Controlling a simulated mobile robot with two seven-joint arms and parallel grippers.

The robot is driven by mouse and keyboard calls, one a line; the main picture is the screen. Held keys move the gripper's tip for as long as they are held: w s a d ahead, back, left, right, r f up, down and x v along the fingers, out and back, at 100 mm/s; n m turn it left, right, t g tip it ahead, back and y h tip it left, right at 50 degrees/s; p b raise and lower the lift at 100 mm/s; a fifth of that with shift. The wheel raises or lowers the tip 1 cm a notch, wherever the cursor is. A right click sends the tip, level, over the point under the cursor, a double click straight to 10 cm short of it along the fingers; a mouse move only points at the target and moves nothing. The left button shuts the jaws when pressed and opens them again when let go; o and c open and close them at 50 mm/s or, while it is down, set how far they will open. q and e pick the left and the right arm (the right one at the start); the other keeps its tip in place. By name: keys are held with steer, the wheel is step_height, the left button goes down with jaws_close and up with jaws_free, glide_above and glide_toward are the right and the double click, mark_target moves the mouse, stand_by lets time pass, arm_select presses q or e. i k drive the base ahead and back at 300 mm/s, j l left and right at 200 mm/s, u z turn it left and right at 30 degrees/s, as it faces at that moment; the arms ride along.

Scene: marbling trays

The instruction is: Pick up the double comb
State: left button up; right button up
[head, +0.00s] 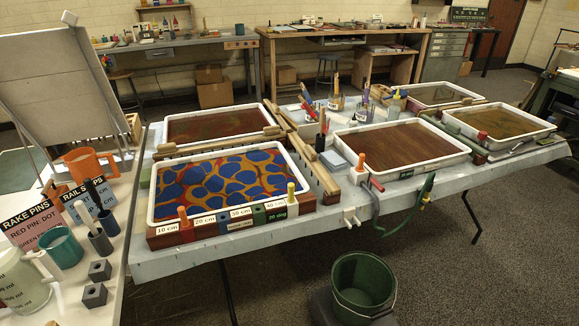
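Neither of my grippers shows in the head view. No label marks a double comb. Long wooden bars that look like combs or rakes lie around the trays. One toothed wooden bar (317,172) runs along the right side of the near tray. Another wooden bar (220,143) lies between the near tray and the tray behind it. I cannot tell which one is the double comb. The near tray (152,200) has a white rim and holds a blue, red and yellow cell pattern. A front rail (222,222) with size labels and upright pegs stands before it.
More white-rimmed trays with brown liquid, one at the right (470,152), fill the table. A green bucket (364,285) stands on the floor in front. A side table at left holds an orange jug (88,165), a teal cup (62,247) and sign cards (32,222).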

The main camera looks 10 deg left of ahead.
mark_target(306, 151)
steer(key=i+j, duration=0.15)
steer(key=i, duration=0.2)
steer(key=i+j+z, duration=0.1)
steer(key=i, duration=0.25)
steer(key=i+j, duration=0.2)
steer(key=i, duration=0.15)
